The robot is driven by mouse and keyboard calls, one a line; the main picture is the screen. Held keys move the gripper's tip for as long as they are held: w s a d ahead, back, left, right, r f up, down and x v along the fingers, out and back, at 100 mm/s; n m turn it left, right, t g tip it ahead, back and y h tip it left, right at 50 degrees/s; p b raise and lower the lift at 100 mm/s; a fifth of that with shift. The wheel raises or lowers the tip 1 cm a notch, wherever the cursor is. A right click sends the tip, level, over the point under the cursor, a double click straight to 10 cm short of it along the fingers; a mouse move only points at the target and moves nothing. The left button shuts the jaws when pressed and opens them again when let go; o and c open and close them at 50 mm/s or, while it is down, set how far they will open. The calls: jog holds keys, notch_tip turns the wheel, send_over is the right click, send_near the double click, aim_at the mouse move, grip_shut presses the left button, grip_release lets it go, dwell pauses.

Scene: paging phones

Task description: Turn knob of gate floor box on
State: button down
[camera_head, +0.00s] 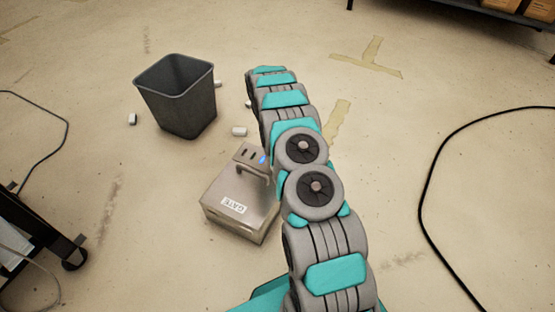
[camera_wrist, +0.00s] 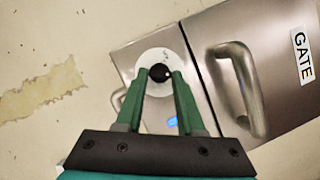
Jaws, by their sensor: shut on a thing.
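The gate floor box (camera_head: 235,205) is a metal box on the floor with a white GATE label, which also shows in the wrist view (camera_wrist: 303,55). A metal handle (camera_wrist: 240,88) stands on it to the right of my gripper. The black knob (camera_wrist: 160,72) sits on a round white dial plate (camera_wrist: 158,58). My gripper (camera_wrist: 160,76) has its two green fingers on either side of the knob, shut on it. A blue light (camera_wrist: 172,122) shows on the box between the fingers. In the head view my arm hides the knob and the gripper.
A dark waste bin (camera_head: 178,95) stands behind the box, with several small white pieces (camera_head: 239,132) on the floor around it. A wheeled cart (camera_head: 40,235) is at the left. A black cable (camera_head: 425,190) curves over the floor at the right.

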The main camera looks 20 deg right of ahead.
jog(key=shift+d+m+y, duration=0.15)
jog(key=shift+m+y, duration=0.45)
jog(key=shift+m, duration=0.9)
jog(key=c, duration=0.5)
grip_release()
jog(key=shift+v, duration=3.9)
